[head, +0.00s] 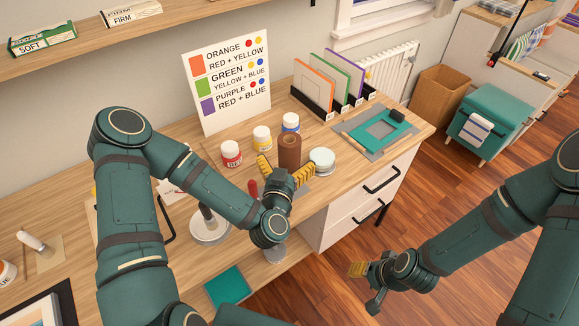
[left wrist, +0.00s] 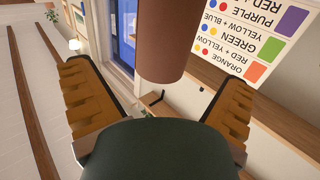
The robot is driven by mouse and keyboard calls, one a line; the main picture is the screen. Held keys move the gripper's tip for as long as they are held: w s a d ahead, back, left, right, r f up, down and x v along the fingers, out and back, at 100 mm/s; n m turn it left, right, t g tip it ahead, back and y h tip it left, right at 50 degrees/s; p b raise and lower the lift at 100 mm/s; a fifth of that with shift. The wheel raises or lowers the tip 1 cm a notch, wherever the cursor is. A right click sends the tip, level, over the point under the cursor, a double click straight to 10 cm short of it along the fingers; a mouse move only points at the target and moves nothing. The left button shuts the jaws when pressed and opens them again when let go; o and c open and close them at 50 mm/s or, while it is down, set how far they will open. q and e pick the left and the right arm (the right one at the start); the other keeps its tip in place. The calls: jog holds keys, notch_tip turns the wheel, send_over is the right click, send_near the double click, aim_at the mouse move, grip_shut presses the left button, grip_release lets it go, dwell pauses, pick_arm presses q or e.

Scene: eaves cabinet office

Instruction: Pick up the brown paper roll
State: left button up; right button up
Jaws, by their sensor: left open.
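The brown paper roll (head: 289,150) stands upright on the wooden desk, among the paint jars. Its lower part is partly hidden by my left gripper in the head view. My left gripper (head: 284,170) is open, with its yellow fingers spread to either side in front of the roll. In the left wrist view, the brown roll (left wrist: 162,40) shows at the top centre, between the directions of the two open fingers (left wrist: 158,85); I cannot tell if it is within their reach. My right gripper (head: 360,270) hangs low over the floor, away from the desk; its opening is unclear.
Red (head: 231,153), yellow (head: 262,138) and blue (head: 291,122) paint jars stand close around the roll. A pale round tin (head: 322,161) is just right of it. A colour chart (head: 228,82) leans behind. A teal-framed board (head: 378,130) lies on the desk's right part.

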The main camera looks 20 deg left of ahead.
aim_at(290, 145)
pick_arm(q)
jog(key=shift+w+a, duration=0.25)
jog(key=shift+w, duration=1.2)
jog(key=shift+w+a, duration=0.2)
jog(key=shift+w, duration=1.2)
jog(key=c, duration=1.4)
